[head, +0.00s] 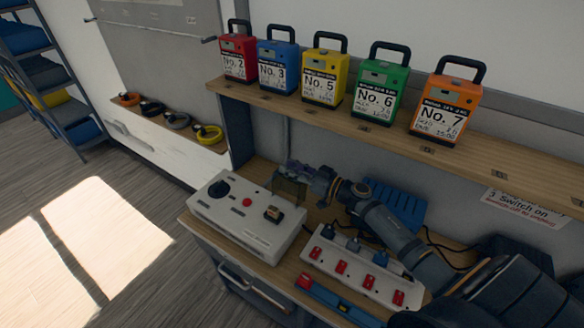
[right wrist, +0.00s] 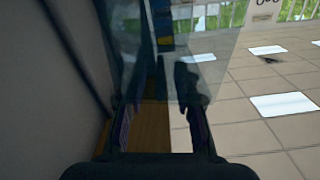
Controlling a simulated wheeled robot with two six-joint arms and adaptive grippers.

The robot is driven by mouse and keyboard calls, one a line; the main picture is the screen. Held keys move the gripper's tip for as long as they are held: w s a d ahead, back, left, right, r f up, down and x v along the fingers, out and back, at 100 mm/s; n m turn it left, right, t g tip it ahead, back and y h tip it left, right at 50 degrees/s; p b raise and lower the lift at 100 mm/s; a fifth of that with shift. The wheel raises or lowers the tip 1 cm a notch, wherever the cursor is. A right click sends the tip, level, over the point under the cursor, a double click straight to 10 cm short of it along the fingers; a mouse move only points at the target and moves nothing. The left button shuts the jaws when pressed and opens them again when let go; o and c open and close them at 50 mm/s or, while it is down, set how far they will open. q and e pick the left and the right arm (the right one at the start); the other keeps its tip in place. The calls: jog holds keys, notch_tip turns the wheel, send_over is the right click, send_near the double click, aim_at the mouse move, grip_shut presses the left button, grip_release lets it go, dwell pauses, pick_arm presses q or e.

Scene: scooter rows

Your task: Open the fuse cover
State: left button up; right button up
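The white control box (head: 228,232) sits on the lower bench with a dark knob, a red button and a small brown-and-black part on top. A smoky see-through panel, which looks like the fuse cover (head: 288,191), stands up at the box's back right edge. My right gripper (head: 298,170) is right at the panel's top, partly overlapping it. In the right wrist view the see-through panel (right wrist: 185,62) spans the space around the fingertips. The right fingers (right wrist: 160,112) are apart with nothing clearly pinched; contact with the panel is hard to tell. My left gripper is out of view.
A white power strip (head: 350,268) with red switches and a blue level (head: 338,301) lie to the right. The shelf (head: 395,128) above carries several numbered packs. Coloured rings (head: 178,121) lie on a ledge at left. Open floor is at lower left.

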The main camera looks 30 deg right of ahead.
aim_at(286, 179)
jog(key=shift+s, duration=0.1)
jog(key=shift+c, duration=0.4)
jog(key=c, duration=0.5)
grip_shut()
jog(key=shift+a+r, duration=0.1)
jog(key=shift+r, duration=0.05)
jog(key=a+n+p, duration=0.1)
jog(key=s+a+r+p, duration=0.1)
jog(key=p, duration=0.1)
jog(key=n+p, duration=0.1)
jog(key=p, duration=0.1)
jog(key=shift+s+a+r+n, duration=0.2)
jog(key=shift+s+a+n, duration=0.1)
jog(key=shift+s+a, duration=0.1)
jog(key=shift+s+a+f+p, duration=0.2)
jog(key=shift+a+f+p, duration=0.1)
jog(key=shift+a+f, duration=0.15)
